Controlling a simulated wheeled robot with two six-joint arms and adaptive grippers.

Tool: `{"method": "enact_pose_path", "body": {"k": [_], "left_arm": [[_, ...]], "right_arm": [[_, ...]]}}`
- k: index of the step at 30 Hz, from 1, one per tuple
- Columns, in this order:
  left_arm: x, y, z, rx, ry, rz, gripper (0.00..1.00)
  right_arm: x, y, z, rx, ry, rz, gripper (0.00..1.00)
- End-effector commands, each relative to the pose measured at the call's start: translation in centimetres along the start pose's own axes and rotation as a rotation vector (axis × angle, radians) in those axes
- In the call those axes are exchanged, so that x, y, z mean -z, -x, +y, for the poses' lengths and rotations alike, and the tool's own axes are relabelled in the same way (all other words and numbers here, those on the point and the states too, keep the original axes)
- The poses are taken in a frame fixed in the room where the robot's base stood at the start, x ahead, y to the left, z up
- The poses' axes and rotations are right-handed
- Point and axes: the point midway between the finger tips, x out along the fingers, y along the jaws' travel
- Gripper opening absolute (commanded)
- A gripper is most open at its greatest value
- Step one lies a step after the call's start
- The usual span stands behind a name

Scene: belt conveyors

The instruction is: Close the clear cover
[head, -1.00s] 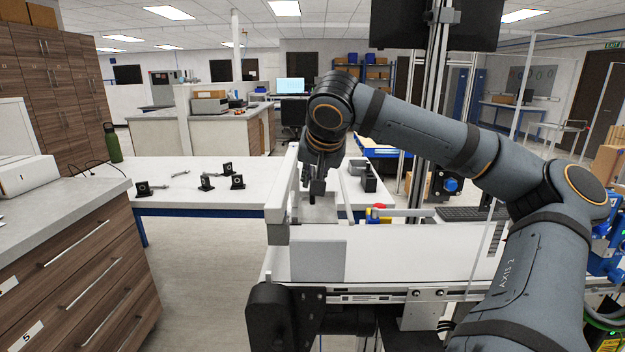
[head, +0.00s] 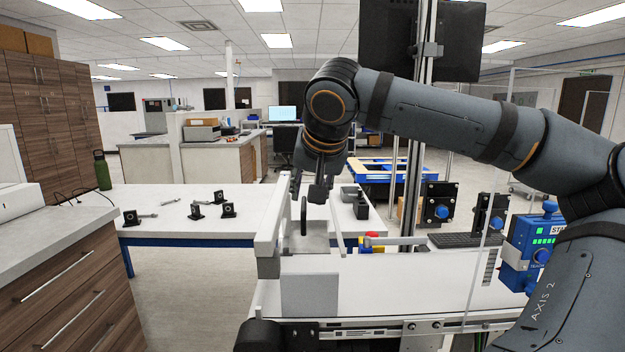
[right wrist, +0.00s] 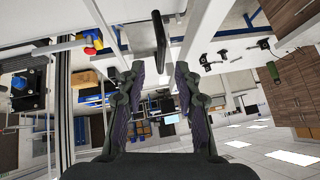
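A black upright bar handle (head: 304,216) stands between two pale bars over the near end of the white conveyor. It also shows in the right wrist view (right wrist: 160,41), beyond and between my fingertips. The clear cover's see-through surface is hard to make out, and I cannot tell which edges belong to it. My right gripper (head: 310,188) hangs above the handle, its arm coming in from the right. In the right wrist view its two fingers (right wrist: 160,72) are apart with nothing between them. My left gripper is not in view.
The conveyor's white belt (head: 400,282) runs to the right, with a grey panel (head: 310,295) at its near side. A blue control box (head: 528,252) stands at the right. Black parts (head: 228,210) lie on the table behind. A drawer cabinet (head: 70,290) is at the left.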

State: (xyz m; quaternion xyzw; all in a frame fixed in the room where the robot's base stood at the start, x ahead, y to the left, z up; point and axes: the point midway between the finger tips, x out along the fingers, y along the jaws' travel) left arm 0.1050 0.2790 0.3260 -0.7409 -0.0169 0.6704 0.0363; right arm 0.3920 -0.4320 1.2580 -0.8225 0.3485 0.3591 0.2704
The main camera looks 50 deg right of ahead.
Motion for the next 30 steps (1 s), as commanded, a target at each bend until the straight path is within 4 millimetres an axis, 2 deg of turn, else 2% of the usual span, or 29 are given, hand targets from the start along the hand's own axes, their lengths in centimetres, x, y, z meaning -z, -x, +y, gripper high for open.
{"method": "enact_pose_path", "body": {"k": [3, 9, 30], "left_arm": [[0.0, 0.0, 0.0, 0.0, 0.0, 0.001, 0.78], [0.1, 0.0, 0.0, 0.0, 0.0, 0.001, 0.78], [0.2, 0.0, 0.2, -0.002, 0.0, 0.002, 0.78]], "right_arm": [[0.1, 2.3, 0.0, -0.002, -0.002, 0.005, 0.33], [0.0, 4.3, 0.0, 0.0, 0.0, 0.001, 0.33], [0.0, 4.5, 0.0, 0.001, 0.0, -0.001, 0.33]]}}
